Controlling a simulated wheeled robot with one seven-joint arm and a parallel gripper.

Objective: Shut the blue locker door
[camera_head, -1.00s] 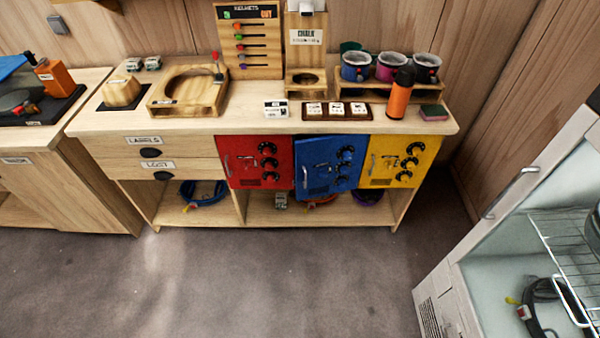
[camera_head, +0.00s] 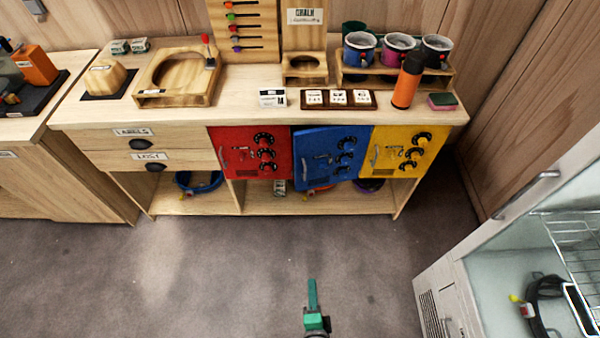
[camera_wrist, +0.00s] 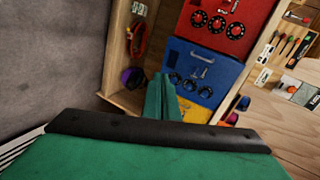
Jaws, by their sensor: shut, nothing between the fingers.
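The blue locker door (camera_head: 322,172) sits between a red door and a yellow door under the counter. It looks slightly ajar, its front tilted out of line with its neighbours. It has a grey handle and several black dials. In the wrist view the blue door (camera_wrist: 200,62) lies beyond my fingers, which hide part of its lower edge. My green gripper (camera_head: 312,283) is shut and empty, well in front of the locker and above the floor. Its fingers show in the wrist view (camera_wrist: 162,97), apart from the door.
The red door (camera_head: 235,165) and yellow door (camera_head: 388,165) flank it. An open shelf (camera_head: 262,202) below holds coiled gear. An orange bottle (camera_head: 408,82) and cups stand on the counter (camera_head: 240,108). A white cabinet (camera_head: 450,290) stands at right. The floor (camera_head: 220,275) in front is clear.

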